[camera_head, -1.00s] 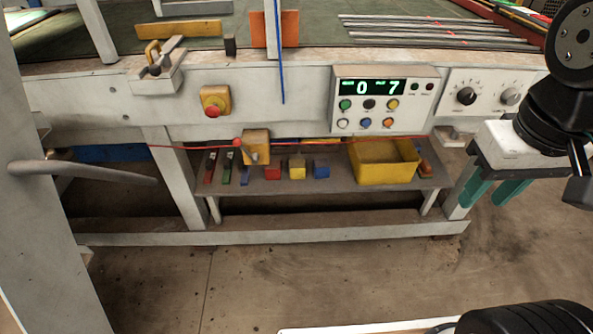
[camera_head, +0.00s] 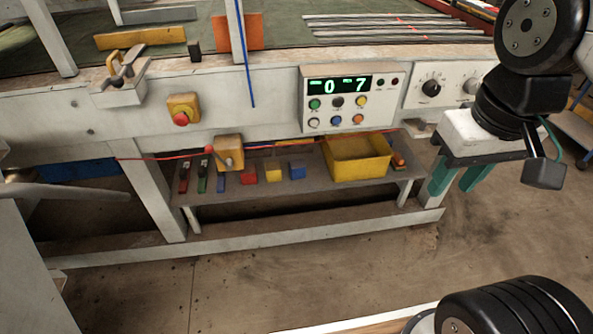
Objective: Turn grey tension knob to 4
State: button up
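The grey knob (camera_head: 471,86) sits on the white dial panel at the right of the machine front, partly hidden by my arm. Its dial numbers are too small to read. A black knob (camera_head: 431,88) with a scale around it is on the same panel, to the left. My gripper (camera_head: 451,190) points down with its two green fingers apart and nothing between them. It appears below the dial panel, beside the right end of the lower shelf, and is not touching the knob.
A control box (camera_head: 352,99) with a green display reading 0 and 7 is left of the dials. A yellow bin (camera_head: 357,158) and several coloured blocks rest on the lower shelf. A red button (camera_head: 182,117) is farther left. The floor in front is bare.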

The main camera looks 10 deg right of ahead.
aim_at(471, 86)
jog(key=z, duration=0.9)
jog(key=k, duration=1.1)
jog(key=z, duration=0.85)
jog(key=i, duration=1.35)
jog(key=u, duration=0.8)
jog(key=i, duration=0.35)
jog(key=u, duration=0.35)
